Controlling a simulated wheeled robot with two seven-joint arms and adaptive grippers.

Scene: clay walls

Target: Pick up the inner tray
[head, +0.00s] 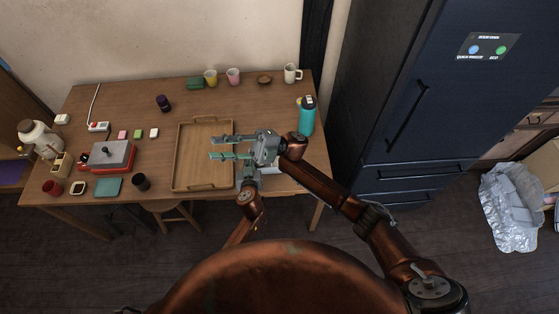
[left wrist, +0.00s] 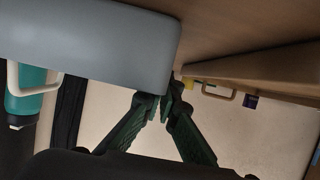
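The wooden tray (head: 183,160), with a handle at its far and near ends, lies flat on the table. I take it for the inner tray; no other tray shows. In the left wrist view the tray (left wrist: 265,72) shows upside down, with one handle. My right gripper (head: 213,147) is open, its two fingers pointing left above the tray's right side; I see nothing between them. My left gripper (left wrist: 163,100) has its fingertips together, close to the tray's edge and the grey block, with nothing seen between them. In the head view it is largely hidden under the right one.
A pale grey block (left wrist: 85,42) sits right beside the left gripper. A teal bottle (head: 307,117) stands at the table's right end. Mugs (head: 233,76) line the back. A red and grey appliance (head: 108,156) and small items fill the left. A dark fridge (head: 420,100) stands right.

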